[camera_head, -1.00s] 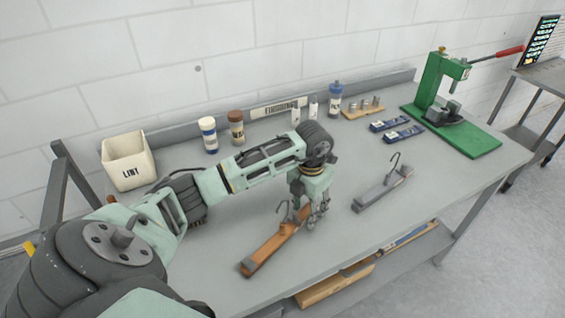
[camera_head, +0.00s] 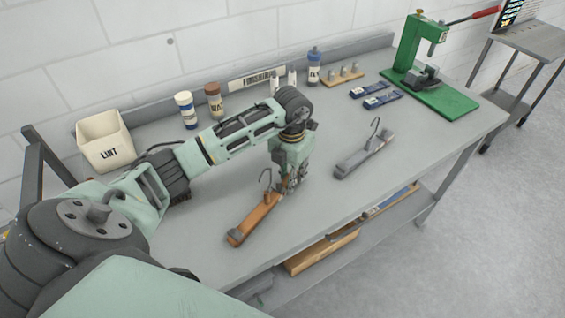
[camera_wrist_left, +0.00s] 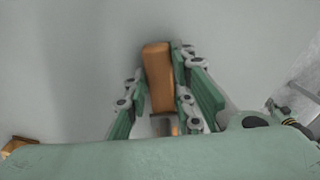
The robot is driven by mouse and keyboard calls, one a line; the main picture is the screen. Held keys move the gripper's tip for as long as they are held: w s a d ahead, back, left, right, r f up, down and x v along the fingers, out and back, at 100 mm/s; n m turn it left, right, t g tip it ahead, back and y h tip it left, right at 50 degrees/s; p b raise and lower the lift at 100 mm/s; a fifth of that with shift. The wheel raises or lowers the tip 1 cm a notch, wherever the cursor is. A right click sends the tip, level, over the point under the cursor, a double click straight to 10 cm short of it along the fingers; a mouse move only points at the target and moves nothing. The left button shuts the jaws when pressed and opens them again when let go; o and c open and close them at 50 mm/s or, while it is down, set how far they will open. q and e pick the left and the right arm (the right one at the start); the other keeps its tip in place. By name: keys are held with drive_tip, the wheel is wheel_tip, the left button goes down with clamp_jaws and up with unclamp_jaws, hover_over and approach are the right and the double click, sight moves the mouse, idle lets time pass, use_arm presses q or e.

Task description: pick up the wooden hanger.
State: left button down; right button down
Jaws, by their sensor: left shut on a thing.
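The wooden hanger (camera_head: 252,220) is an orange-brown bar with a dark wire hook. It lies at a slant over the front middle of the grey table (camera_head: 320,215). My left gripper (camera_head: 287,185) points down at its right end. In the left wrist view the fingers (camera_wrist_left: 160,100) stand on both sides of the wooden bar (camera_wrist_left: 158,75), shut on it. I cannot tell whether the hanger is clear of the table. The fingertips are partly hidden in the head view. My right gripper is in neither view.
A grey hanger (camera_head: 365,155) lies just right of the gripper. A LINT bin (camera_head: 104,142), bottles (camera_head: 187,110), blue packets (camera_head: 376,98) and a green press (camera_head: 425,75) stand farther back. A lower shelf (camera_head: 330,265) holds a wooden box. The table's front right is clear.

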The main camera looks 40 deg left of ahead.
use_arm(q)
wheel_tip(320, 180, up, 3)
drive_tip(key=shift+w+r+b, duration=0.1)
drive_tip(key=shift+b, duration=0.7)
drive_tip(key=d+r+b, duration=0.2)
drive_tip(key=d+r, duration=0.5)
drive_tip(key=d, duration=0.4)
drive_tip(key=s+d+m, duration=0.1)
drive_tip(key=s+m, duration=0.6)
drive_tip(key=m, duration=1.1)
drive_tip(key=s+d+m, duration=0.1)
drive_tip(key=s+m, duration=0.6)
drive_tip(key=m, duration=1.1)
drive_tip(key=shift+s+d, duration=0.25)
drive_tip(key=shift+s+f, duration=0.1)
